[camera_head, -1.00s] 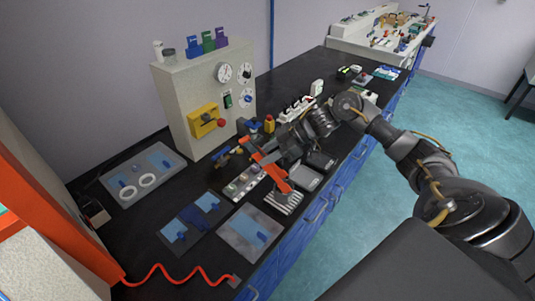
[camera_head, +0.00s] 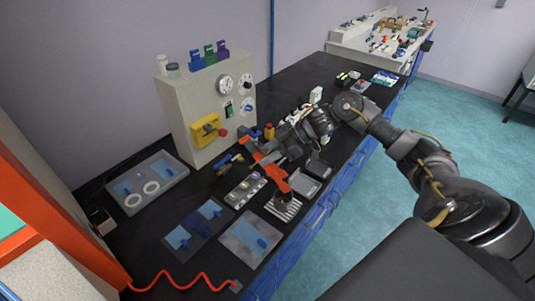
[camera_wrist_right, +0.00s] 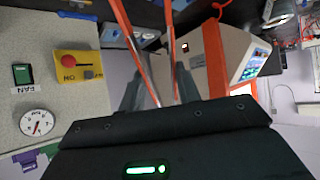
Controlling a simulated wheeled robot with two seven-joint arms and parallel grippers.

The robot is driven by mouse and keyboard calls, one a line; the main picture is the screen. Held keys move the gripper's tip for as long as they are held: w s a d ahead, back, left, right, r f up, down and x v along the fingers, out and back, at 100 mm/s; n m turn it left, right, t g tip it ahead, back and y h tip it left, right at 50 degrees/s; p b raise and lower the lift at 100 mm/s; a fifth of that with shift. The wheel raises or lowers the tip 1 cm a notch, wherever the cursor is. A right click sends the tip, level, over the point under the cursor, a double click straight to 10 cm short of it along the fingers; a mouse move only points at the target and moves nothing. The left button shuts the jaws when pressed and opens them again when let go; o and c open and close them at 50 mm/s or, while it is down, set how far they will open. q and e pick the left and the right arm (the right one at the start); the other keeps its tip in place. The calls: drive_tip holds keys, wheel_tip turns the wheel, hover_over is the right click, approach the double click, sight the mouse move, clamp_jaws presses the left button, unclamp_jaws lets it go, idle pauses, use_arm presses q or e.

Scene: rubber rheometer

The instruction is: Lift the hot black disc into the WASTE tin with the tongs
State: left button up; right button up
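My right gripper (camera_head: 282,150) is over the bench in the head view. Its grey fingers (camera_wrist_right: 160,88) are closed around orange-red tongs (camera_head: 272,174), whose two arms (camera_wrist_right: 133,50) stretch away from the fingers in the wrist view. A dark round disc (camera_head: 282,197) shows at the tongs' lower end, over a striped rack (camera_head: 291,211). I cannot tell whether the tongs grip it or it rests on the rack. Dark grey open trays (camera_head: 305,187) lie right of the tongs; no WASTE label is readable. My left gripper is not in view.
A beige machine (camera_head: 205,115) with dials and a yellow panel (camera_head: 207,130) stands behind. A tray with white rings (camera_head: 147,183), blue sheets (camera_head: 192,228) and a grey plate (camera_head: 240,252) lie left. A red coiled cord (camera_head: 180,280) runs along the front.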

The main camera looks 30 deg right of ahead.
wheel_tip(320, 180, up, 5)
drive_tip(key=p, duration=0.3)
drive_tip(key=shift+p, duration=0.4)
